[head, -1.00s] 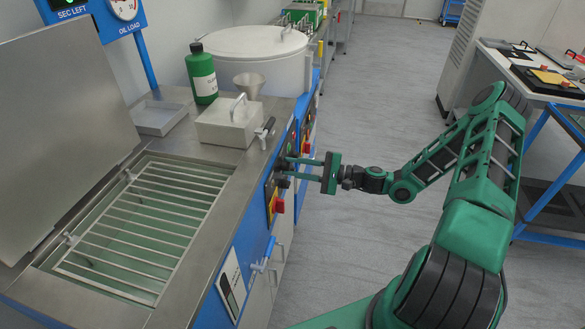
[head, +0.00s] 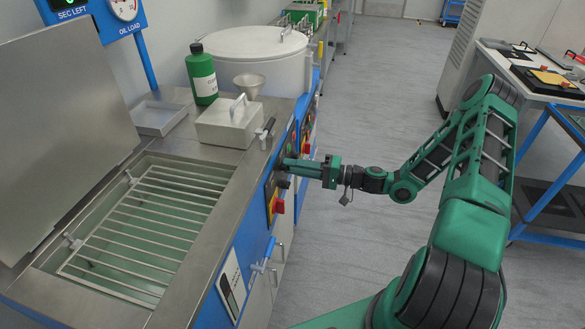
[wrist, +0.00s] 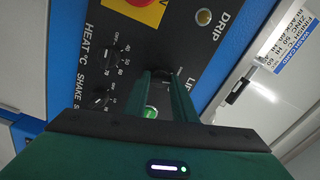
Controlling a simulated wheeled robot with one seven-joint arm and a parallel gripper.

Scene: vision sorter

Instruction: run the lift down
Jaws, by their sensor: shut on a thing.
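My gripper (head: 284,162) is at the control panel on the front of the blue and steel machine. In the wrist view its fingers (wrist: 161,76) are shut on a small dark knob (wrist: 161,82), mostly hidden between them, beside a label that starts "LI". A lit green button (wrist: 150,112) shows between the fingers. In the head view, a metal grate (head: 125,264) lies level inside the open tank, over pale green liquid.
A red knob on a yellow plate (wrist: 140,3), a DRIP lamp (wrist: 203,17) and HEAT dials (wrist: 103,56) are close by.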

